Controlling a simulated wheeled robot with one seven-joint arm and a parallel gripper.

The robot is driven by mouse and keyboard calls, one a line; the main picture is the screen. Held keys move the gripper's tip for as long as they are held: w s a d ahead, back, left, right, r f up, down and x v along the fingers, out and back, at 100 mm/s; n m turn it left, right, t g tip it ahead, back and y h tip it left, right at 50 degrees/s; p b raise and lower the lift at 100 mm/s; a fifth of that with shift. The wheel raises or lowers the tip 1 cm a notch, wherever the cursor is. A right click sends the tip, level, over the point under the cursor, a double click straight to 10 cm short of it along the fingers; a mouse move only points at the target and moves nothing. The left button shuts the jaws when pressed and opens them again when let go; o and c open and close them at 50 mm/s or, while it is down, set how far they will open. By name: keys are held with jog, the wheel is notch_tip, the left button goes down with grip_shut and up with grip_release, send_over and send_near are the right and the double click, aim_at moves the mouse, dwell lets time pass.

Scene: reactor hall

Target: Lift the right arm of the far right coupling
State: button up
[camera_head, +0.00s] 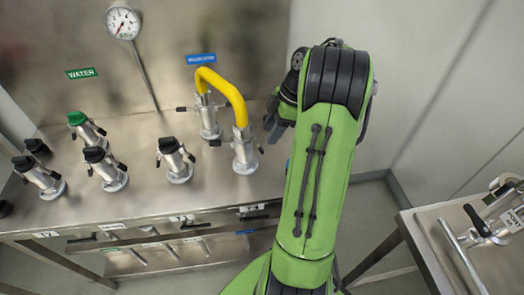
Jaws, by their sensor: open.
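The far right coupling (244,158) is a silver upright fitting on the steel bench, at the right end of a bent yellow hose (232,92). Its left arm (216,143) sticks out sideways, dark tipped. Its right arm (260,148) is short in view, close below my gripper, and its angle is hard to tell. The other coupling (208,118) holds the hose's left end, with small arms at its sides. My gripper (275,124) is dark, partly hidden behind my green arm, just up and right of the coupling. It is open, and no contact is visible.
Several valves with black knobs (170,146) and one with a green knob (76,118) stand left on the bench (140,205). A gauge (122,23) stands behind. A second steel table (430,250) with a black-handled fitting is at right. Floor shows between them.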

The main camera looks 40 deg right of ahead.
aim_at(257, 146)
jog(key=b+x, duration=0.2)
jog(key=x, duration=0.4)
jog(key=shift+a+f, duration=0.1)
jog(key=shift+f, duration=0.15)
